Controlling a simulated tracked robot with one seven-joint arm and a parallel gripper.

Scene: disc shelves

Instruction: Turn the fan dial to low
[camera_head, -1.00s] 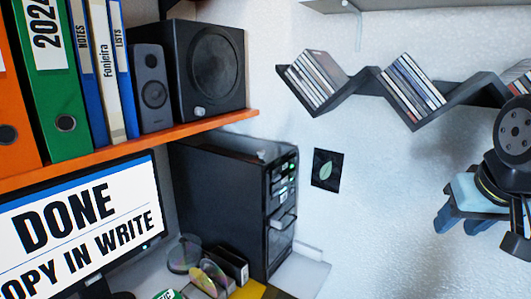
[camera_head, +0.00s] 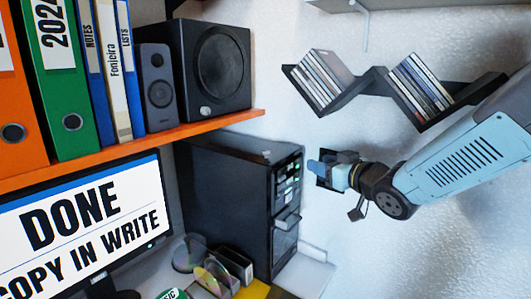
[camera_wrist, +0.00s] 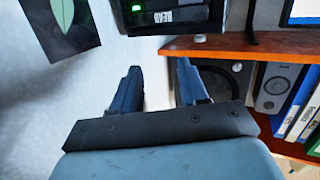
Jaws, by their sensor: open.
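My gripper (camera_head: 318,168) is in front of the wall, just right of the black computer tower (camera_head: 225,200), with its blue fingers pointing left toward the tower's front panel. In the wrist view my gripper (camera_wrist: 157,75) has its two fingers apart with nothing between them. The tower's front panel (camera_wrist: 165,14) shows at the top of the wrist view, beyond the fingertips, with a green light and white lettering. In the head view the panel (camera_head: 287,185) has small green lights and drives. I cannot make out a fan dial in either view.
An orange shelf (camera_head: 190,128) above the tower holds binders and black speakers (camera_head: 212,65). A zigzag disc rack (camera_head: 370,78) hangs above my arm. A leaf picture (camera_wrist: 62,22) is on the wall.

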